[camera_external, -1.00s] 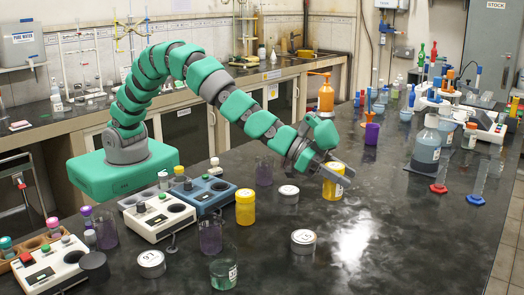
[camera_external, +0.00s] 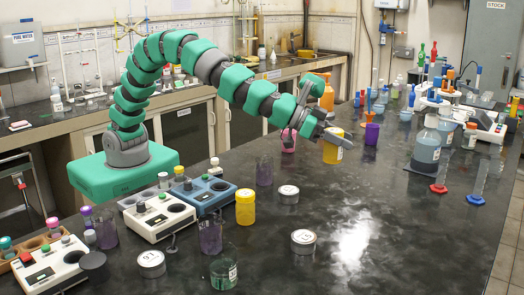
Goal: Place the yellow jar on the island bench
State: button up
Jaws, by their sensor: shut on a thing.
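A yellow jar (camera_external: 333,152) with a white label is upright between the fingers of my gripper (camera_external: 328,134), right of the centre. My gripper is shut on this jar, and a finger crosses its upper part. I cannot tell whether its base touches the bench or hangs a little above it. The island bench (camera_external: 390,225) is the wide, dark, glossy top in the foreground. A second yellow jar (camera_external: 245,212) stands on it beside the blue instrument, away from my gripper.
A pink container (camera_external: 289,142) stands behind my wrist, and a purple cup (camera_external: 371,134) is right of the held jar. An orange bottle (camera_external: 327,95) is behind. Flat round tins (camera_external: 303,238) and beakers (camera_external: 224,272) stand nearer. The bench's front right is clear.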

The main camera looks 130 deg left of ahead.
jog(key=s+a+r+n+g+y+b, duration=0.1)
jog(key=s+a+n+g+y+b, duration=0.4)
jog(key=s, duration=0.6)
jog(key=s+a+r+n+g+y, duration=0.1)
jog(key=s+a+n, duration=0.2)
jog(key=s+a, duration=0.6)
jog(key=s+d+f+n+g+b, duration=0.1)
jog(key=s+f+n+g+b, duration=0.2)
jog(key=s, duration=0.9)
jog(key=s+d+f+n+g+y+b, duration=0.15)
jog(key=s+f, duration=0.35)
jog(key=s, duration=0.6)
jog(key=s+d+f+n+g+b, duration=0.15)
jog(key=s+f+g, duration=0.25)
jog(key=s, duration=0.8)
jog(key=shift+t, duration=0.25)
jog(key=w+a+p, duration=0.2)
jog(key=w+a, duration=0.1)
jog(key=w+a+f+p, duration=0.1)
jog(key=w+a+p, duration=0.1)
jog(key=w+a, duration=0.2)
jog(key=w+a+p, duration=0.3)
jog(key=w+a, duration=0.1)
jog(key=shift+w+f, duration=0.15)
jog(key=shift+f, duration=0.05)
jog(key=shift+d+f+b, duration=0.1)
jog(key=shift+f+b, duration=0.45)
jog(key=shift+f, duration=1.05)
